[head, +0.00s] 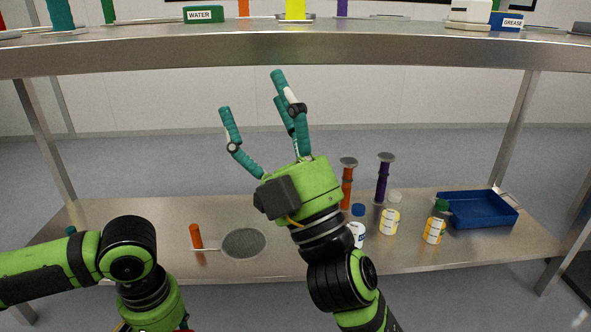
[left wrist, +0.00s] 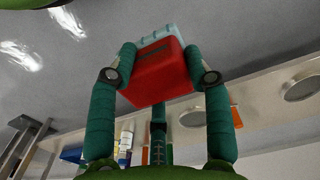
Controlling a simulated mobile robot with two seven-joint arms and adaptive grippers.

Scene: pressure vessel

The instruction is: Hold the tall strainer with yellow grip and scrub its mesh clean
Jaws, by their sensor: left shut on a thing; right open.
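A yellow upright grip (head: 295,9) with a round metal piece at its foot stands on the upper shelf; the frame cuts off its top, and I cannot see its mesh clearly. My right gripper (head: 252,90) is open and empty, fingers pointing up, in front of the upper shelf and below the yellow grip in the picture. My left gripper (left wrist: 160,70) is shut on a red block (left wrist: 158,78) with a pale blue part on its far side. The left fingers are out of the head view.
The upper shelf (head: 300,58) also bears a WATER box (head: 203,14) and a GREASE box (head: 507,21). On the lower shelf (head: 300,262) are a flat mesh disc (head: 243,243), orange and purple grips (head: 383,180), several bottles and a blue tray (head: 478,212). Its front left is mostly clear.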

